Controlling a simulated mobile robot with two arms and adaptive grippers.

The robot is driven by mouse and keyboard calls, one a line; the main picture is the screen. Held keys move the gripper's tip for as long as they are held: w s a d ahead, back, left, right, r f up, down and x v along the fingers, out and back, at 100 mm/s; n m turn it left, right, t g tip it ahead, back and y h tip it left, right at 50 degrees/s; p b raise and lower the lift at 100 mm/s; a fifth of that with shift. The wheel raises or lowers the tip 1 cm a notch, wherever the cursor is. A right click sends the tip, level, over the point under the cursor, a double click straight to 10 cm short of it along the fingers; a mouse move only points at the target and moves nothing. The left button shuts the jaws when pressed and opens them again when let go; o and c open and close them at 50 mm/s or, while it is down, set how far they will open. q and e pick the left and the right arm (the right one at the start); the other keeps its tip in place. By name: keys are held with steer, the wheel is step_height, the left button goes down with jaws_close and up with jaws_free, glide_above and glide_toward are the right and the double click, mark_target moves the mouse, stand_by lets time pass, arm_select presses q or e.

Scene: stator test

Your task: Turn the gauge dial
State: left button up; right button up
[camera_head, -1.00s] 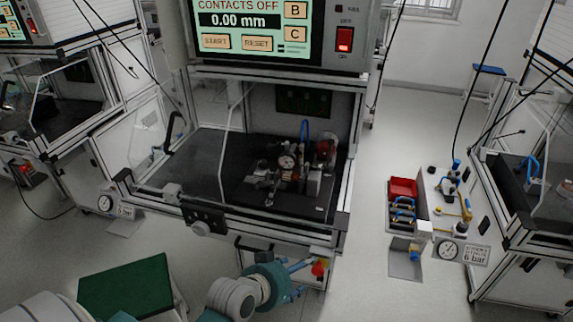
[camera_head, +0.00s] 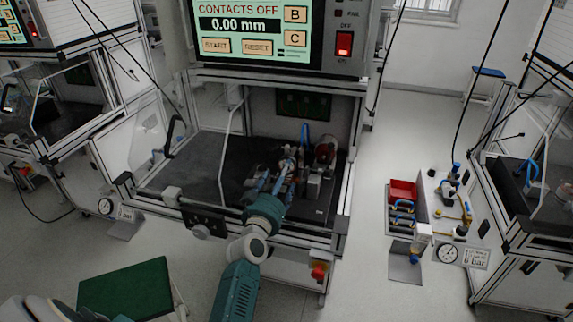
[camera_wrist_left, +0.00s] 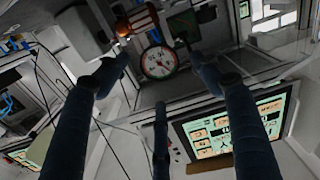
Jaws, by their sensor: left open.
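The gauge dial (camera_wrist_left: 158,62) has a round white face with a dark rim and a needle. It shows clearly in the left wrist view, but in the head view my gripper hides most of it. My left gripper (camera_head: 276,178) reaches into the test bench from the front. Its dark blue fingers (camera_wrist_left: 154,52) are open, with one on each side of the dial in the wrist view and a third finger below. I see nothing held, and cannot tell whether any finger touches the dial. My right gripper is not in view.
The bench's metal frame (camera_head: 270,228) and clear panel (camera_head: 230,130) surround the fixture. A screen (camera_head: 250,35) above reads 0.00 mm. A green-topped stand (camera_head: 125,286) is at lower left.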

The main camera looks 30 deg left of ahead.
arm_select(q)
steer(key=x, duration=0.6)
steer(key=shift+w, duration=0.25)
steer(key=shift+c, duration=0.2)
steer(key=c, duration=1.1)
